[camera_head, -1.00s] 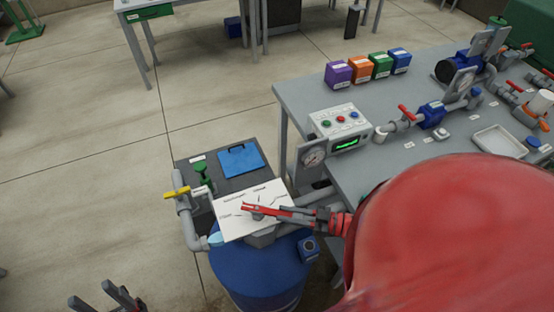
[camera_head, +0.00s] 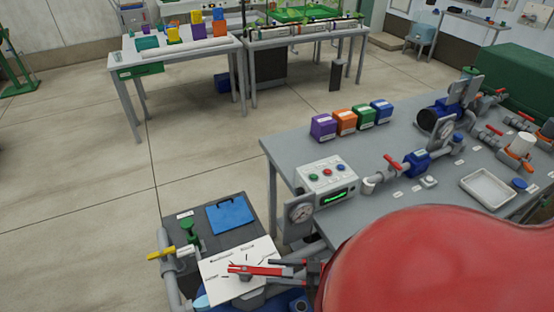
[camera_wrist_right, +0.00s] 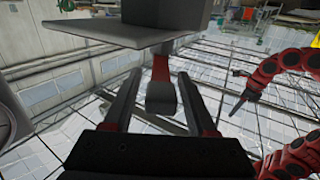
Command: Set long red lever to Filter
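The long red lever (camera_head: 258,269) sits on a white labelled plate (camera_head: 213,268) above the blue tank, at the bottom centre of the head view. The plate's small labels are too blurred to read surely. The lever's handle extends right, toward my right gripper (camera_head: 288,268). In the right wrist view, the lever's end (camera_wrist_right: 161,99) lies between the two dark fingers of that gripper (camera_wrist_right: 160,100), with gaps on both sides. The gripper looks open around it. My left gripper (camera_wrist_right: 238,104) shows small at the right of the wrist view; its opening is unclear.
A grey table (camera_head: 283,148) with a control box (camera_head: 328,180), gauge and pipes fills the right. Floor at left is clear.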

